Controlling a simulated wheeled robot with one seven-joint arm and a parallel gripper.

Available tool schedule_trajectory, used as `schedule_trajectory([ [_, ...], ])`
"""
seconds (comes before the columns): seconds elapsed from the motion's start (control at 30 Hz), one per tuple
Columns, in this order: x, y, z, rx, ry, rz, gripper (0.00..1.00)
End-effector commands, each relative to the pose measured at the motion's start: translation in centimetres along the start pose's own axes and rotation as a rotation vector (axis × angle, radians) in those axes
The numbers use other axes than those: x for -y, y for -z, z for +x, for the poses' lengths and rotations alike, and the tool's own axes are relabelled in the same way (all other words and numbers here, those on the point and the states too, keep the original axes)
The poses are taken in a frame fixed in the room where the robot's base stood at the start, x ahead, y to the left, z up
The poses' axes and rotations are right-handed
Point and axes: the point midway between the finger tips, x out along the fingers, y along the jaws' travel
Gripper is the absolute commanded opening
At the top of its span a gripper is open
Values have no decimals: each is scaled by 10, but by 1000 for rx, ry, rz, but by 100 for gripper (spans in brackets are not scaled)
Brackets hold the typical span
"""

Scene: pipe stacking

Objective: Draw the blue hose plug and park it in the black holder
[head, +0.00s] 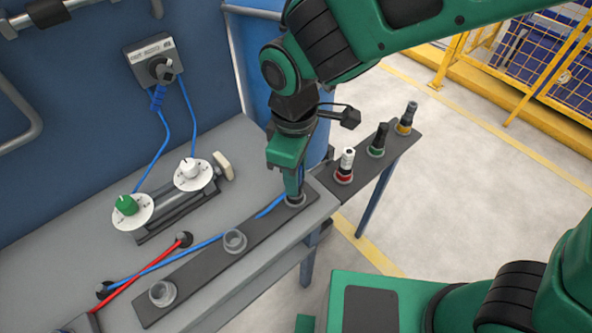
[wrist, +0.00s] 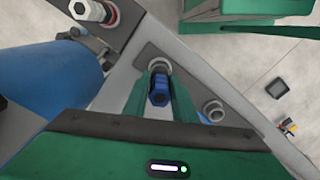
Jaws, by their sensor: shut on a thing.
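My gripper (head: 294,192) points down at the far right end of a dark strip (head: 200,268) on the bench. It is shut on the blue plug (wrist: 158,97), which shows between the green fingers in the wrist view. A grey ring socket (head: 296,201) is right at the fingertips; its rim (wrist: 160,64) also shows in the wrist view. I cannot tell whether the plug sits in it or just above it. A blue hose (head: 268,208) runs to the gripper. Two grey ring sockets, middle (head: 234,241) and near (head: 162,293), look empty. I cannot single out the black holder.
A side shelf (head: 360,172) carries a white plug (head: 346,162) in a red ring, a black plug (head: 378,139) in a green ring and a plug (head: 406,118) in a yellow ring. Dial gauges (head: 132,211) and a red hose (head: 140,275) occupy the bench left of the strip.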

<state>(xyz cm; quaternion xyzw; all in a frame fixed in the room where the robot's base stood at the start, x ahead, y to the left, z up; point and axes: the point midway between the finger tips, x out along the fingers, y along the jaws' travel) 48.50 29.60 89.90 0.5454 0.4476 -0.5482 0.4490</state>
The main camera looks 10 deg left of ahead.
Motion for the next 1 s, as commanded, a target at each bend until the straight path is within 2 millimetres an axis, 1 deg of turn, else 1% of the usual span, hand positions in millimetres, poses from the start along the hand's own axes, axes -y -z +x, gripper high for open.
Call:
schedule_trajectory([
  [0.43, 0, 0, 1, 0, 0, 0, 0],
  [1.0, 0, 0, 13, 0, 0, 0, 0],
])
